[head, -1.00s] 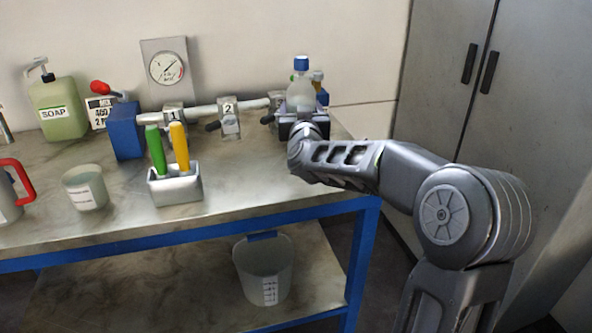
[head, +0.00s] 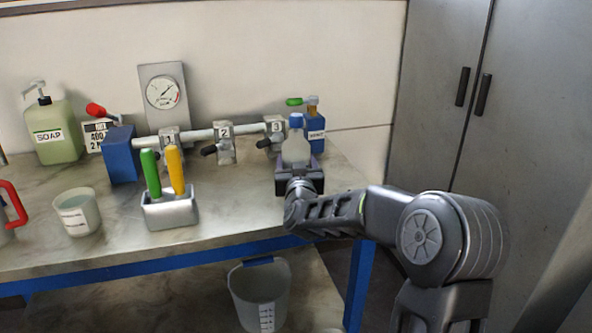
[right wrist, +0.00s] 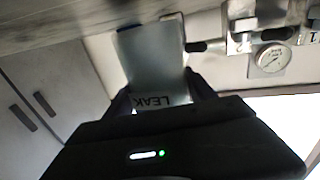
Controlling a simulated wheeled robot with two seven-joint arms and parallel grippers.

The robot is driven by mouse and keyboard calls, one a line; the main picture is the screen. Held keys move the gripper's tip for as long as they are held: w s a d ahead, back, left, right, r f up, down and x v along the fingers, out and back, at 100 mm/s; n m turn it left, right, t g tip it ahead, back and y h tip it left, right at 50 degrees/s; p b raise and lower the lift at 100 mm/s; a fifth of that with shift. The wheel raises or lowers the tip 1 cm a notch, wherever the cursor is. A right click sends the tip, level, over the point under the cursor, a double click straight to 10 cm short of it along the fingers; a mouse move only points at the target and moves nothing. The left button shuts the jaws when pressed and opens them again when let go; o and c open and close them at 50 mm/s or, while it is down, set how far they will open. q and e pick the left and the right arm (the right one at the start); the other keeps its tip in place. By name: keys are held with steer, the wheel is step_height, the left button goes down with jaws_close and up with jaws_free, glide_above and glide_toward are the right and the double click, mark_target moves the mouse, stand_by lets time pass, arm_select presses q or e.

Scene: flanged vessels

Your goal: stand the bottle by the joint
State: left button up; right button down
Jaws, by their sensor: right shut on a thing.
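The bottle (head: 296,150) is pale and translucent with a blue cap. My right gripper (head: 299,172) is shut on it, and it looks upright in the head view. The bottle is in front of the joint tagged 3 (head: 275,134), a little to its right, on the pipe. In the right wrist view, which is upside down, the bottle (right wrist: 155,65) sits between the fingers (right wrist: 165,98) with a LEAK label upside down. I cannot tell whether its base touches the bench. The joints tagged 2 (head: 225,146) and 1 (head: 169,150) are further left. My left gripper is out of view.
A blue block (head: 316,138) with a green lever stands just behind and right of the bottle. A holder (head: 170,211) with green and yellow handles, a beaker (head: 77,213) and a soap bottle (head: 52,130) stand left. The bench (head: 235,200) is clear between holder and gripper.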

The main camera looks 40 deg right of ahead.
steer(key=shift+f, duration=0.8)
steer(key=shift+f, duration=0.15)
steer(key=shift+c, duration=1.6)
jaws_free()
steer(key=shift+s+a, duration=0.2)
steer(key=shift+s, duration=0.1)
steer(key=v, duration=1.1)
steer(key=shift+s, duration=0.15)
